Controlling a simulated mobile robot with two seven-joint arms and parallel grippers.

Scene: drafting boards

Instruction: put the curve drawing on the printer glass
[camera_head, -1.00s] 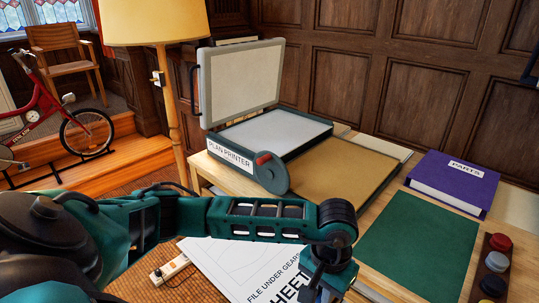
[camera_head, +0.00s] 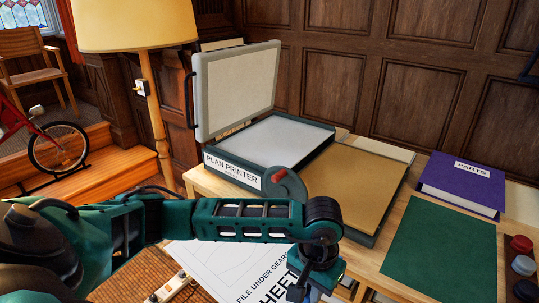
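The plan printer (camera_head: 233,170) stands at the left end of the table with its lid (camera_head: 237,90) raised. Its pale glass (camera_head: 270,140) is bare. My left arm crosses the foreground, and its gripper (camera_head: 312,286) is low at the bottom, in front of the table. A large white drawing sheet (camera_head: 235,268) lies under this arm, marked "FILE UNDER GEAR" and partly cut off by the frame. Its lines are faint, so I cannot tell whether they show a curve. The sheet's right part meets the gripper, which appears shut on it; the fingertips are hidden. My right gripper is not seen.
Beside the printer are a red-handled wheel (camera_head: 288,184) and a tan board (camera_head: 350,187). A purple parts binder (camera_head: 462,184), a green mat (camera_head: 442,250) and round buttons (camera_head: 522,265) are to the right. A floor lamp (camera_head: 158,120) stands left of the printer.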

